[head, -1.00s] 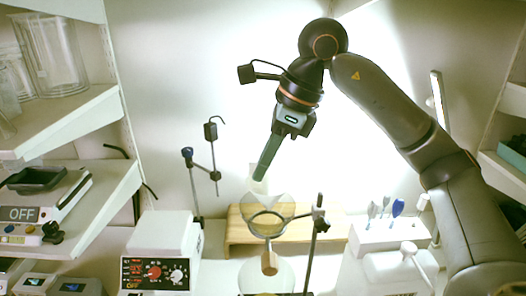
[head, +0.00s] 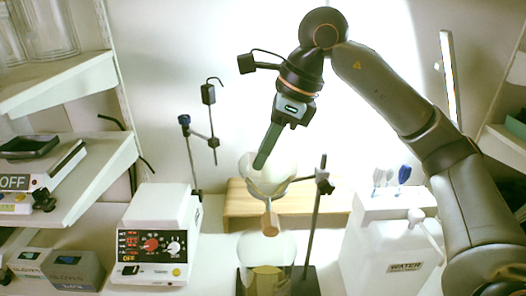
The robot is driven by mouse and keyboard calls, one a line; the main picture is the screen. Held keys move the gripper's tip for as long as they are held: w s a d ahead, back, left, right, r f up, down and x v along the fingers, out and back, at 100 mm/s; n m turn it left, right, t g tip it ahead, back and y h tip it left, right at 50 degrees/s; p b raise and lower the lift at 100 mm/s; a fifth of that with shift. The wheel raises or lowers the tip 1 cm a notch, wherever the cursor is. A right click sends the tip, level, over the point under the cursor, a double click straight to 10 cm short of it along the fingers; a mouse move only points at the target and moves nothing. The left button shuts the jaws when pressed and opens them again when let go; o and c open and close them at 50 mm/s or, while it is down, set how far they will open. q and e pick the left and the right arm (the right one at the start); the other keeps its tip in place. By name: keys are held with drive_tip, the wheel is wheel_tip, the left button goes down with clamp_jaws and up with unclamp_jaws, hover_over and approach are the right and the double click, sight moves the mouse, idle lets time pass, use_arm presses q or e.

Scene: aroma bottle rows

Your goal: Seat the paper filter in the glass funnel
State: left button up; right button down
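The glass funnel (head: 279,188) sits in a ring on a stand, above a glass flask (head: 266,247). The pale paper filter (head: 262,178) shows faintly inside the funnel's mouth; its edges are hard to tell from the glass. My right gripper (head: 260,166) reaches down from the upper right, its green fingers tilted and their tips at the filter inside the funnel rim. The fingers show edge-on as one narrow bar, the same as when they carried the filter, and look shut on it. My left gripper is not in view.
The stand's rod and clamp (head: 322,180) rise right of the funnel. Another thin stand (head: 190,150) is at the back left. A control box (head: 155,245) stands at left, a white water container (head: 385,240) at right, and a wooden shelf (head: 240,198) behind.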

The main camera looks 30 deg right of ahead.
drive_tip(key=c, duration=1)
unclamp_jaws()
drive_tip(key=p+v, duration=0.2)
drive_tip(key=v, duration=1)
drive_tip(key=shift+d+r+p, duration=0.15)
drive_tip(key=shift+r+p, duration=0.1)
drive_tip(key=shift+p, duration=0.1)
